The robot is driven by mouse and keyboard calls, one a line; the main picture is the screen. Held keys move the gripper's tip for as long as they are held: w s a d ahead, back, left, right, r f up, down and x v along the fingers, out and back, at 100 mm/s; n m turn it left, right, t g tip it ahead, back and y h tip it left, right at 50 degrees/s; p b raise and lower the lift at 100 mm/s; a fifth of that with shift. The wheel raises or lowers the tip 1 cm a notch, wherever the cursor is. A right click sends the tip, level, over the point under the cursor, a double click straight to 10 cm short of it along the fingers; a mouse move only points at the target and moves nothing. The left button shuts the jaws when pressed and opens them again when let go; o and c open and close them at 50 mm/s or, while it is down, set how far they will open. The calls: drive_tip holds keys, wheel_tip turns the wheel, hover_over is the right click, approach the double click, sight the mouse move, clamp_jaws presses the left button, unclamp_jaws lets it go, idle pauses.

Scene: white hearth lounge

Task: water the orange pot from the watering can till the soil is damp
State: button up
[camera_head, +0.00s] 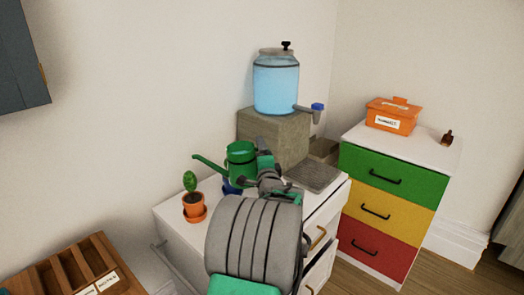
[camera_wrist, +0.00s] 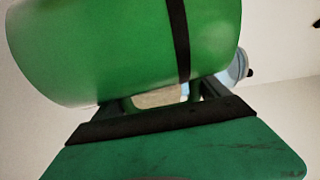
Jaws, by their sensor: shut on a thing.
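The green watering can (camera_head: 241,160) is near the back of the white cabinet top, roughly upright, with its long spout (camera_head: 210,166) pointing left. My gripper (camera_head: 264,163) is shut on the can at its right side. In the wrist view the can's green body with a dark band (camera_wrist: 120,45) fills the upper part; the grip itself is mostly hidden. The orange pot (camera_head: 194,206) stands on an orange saucer at the cabinet's left end, with a small green cactus in it. The spout tip is above and near the cactus. No water stream shows, and the soil's dampness cannot be told.
A blue object (camera_head: 230,187) sits partly hidden below the can. A water dispenser (camera_head: 276,85) with a tap stands on a stone block (camera_head: 272,135) behind. A drawer cabinet (camera_head: 395,190) with an orange box (camera_head: 393,114) is right. A wooden rack (camera_head: 75,272) is lower left.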

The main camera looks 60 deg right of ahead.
wheel_tip(320, 180, up, 3)
drive_tip(key=shift+w+f+m+p, duration=0.1)
drive_tip(key=shift+m+p, duration=0.3)
drive_tip(key=shift+p, duration=0.55)
idle(0.6)
